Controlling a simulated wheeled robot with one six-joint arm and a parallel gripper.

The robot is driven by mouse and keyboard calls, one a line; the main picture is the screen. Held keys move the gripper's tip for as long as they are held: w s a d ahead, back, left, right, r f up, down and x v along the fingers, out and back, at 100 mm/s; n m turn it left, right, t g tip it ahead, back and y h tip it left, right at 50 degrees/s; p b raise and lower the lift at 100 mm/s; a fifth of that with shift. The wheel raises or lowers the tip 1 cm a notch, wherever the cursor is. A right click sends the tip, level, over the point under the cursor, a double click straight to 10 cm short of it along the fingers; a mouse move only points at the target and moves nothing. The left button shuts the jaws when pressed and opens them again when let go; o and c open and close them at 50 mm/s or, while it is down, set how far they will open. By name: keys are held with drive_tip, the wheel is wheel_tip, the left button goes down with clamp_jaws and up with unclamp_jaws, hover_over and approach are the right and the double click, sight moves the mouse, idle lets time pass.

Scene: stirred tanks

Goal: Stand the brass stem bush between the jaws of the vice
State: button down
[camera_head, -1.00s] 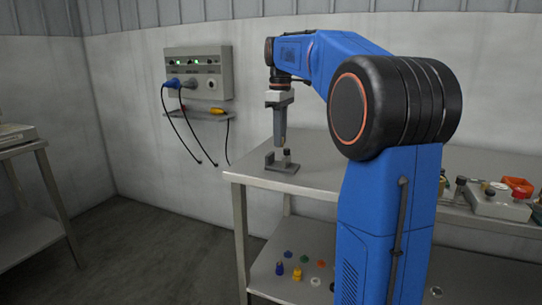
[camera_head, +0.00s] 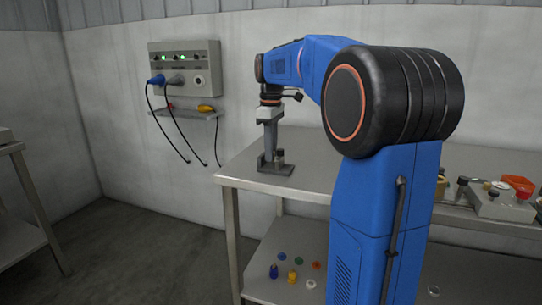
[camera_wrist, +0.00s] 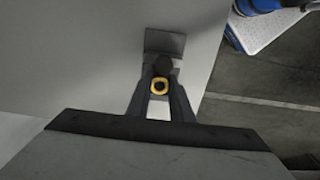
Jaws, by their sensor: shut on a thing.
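The brass stem bush (camera_wrist: 160,86) shows in the wrist view as a small yellow ring with a dark hole, seen end-on between my fingertips. My gripper (camera_wrist: 159,92) is shut on it. The small grey vice (camera_head: 277,168) stands near the left end of the bench, and part of it shows beyond my fingers in the wrist view (camera_wrist: 165,41). In the head view my gripper (camera_head: 269,153) points straight down at the vice, its tips at jaw level. The bush is too small or hidden there, so I cannot tell whether it touches the vice.
The steel bench (camera_head: 312,160) is bare around the vice. Several small parts and a red-orange container (camera_head: 518,186) stand at its right. Coloured parts lie on the lower shelf (camera_head: 300,262). A panel with cables (camera_head: 185,68) hangs on the wall behind.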

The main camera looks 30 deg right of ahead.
drive_tip(key=shift+f, duration=0.85)
drive_tip(key=shift+f, duration=0.15)
drive_tip(key=c, duration=1.6)
unclamp_jaws()
wheel_tip(320, 180, up, 12)
drive_tip(key=s+a+f+m+t, duration=0.1)
drive_tip(key=s+a+f+m, duration=0.1)
drive_tip(key=s+a+f, duration=0.45)
drive_tip(key=s+a+f+m+t, duration=0.1)
drive_tip(key=s+a+f+m, duration=0.2)
drive_tip(key=s, duration=0.6)
drive_tip(key=s+a+f+m+t, duration=0.1)
drive_tip(key=s+a+f, duration=0.1)
drive_tip(key=s+f, duration=0.3)
drive_tip(key=s+a+f+t, duration=0.1)
drive_tip(key=s+a+f, duration=0.1)
drive_tip(key=s+f, duration=0.3)
drive_tip(key=s+a+f+m, duration=0.1)
drive_tip(key=s+a+f, duration=0.1)
drive_tip(key=s+f, duration=0.2)
drive_tip(key=shift+s+a+f+m+t, duration=0.1)
drive_tip(key=shift+s+f+m+t, duration=0.1)
drive_tip(key=shift+f, duration=0.7)
drive_tip(key=shift+s+a+f+m+t, duration=0.1)
drive_tip(key=shift+s+f+t, duration=0.1)
drive_tip(key=shift+f, duration=0.65)
